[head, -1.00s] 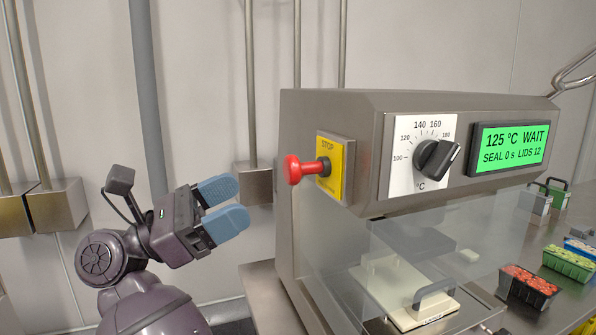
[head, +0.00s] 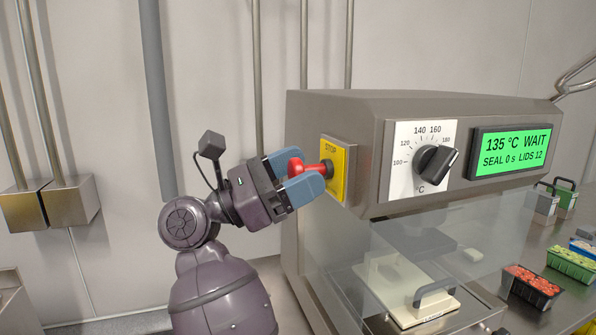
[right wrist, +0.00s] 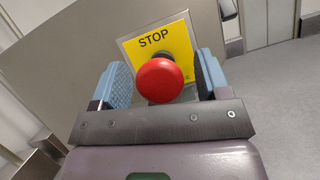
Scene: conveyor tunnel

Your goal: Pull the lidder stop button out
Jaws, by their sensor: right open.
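The red stop button (head: 296,167) is a mushroom knob on a dark collar, on a yellow STOP plate (head: 341,171) on the left side of the steel lidder (head: 362,112). My right gripper (head: 298,172) is open with its blue fingers on either side of the red head. In the right wrist view the red knob (right wrist: 160,80) lies between the two blue fingers (right wrist: 160,78), with gaps visible on both sides. The yellow plate is partly hidden behind the knob there. My left gripper is not in view.
The lidder's front has a black temperature dial (head: 436,161) and a green display (head: 511,150) reading 135 °C WAIT. Filled trays (head: 531,287) stand on the counter at right. Pipes and metal boxes (head: 48,203) line the wall at left.

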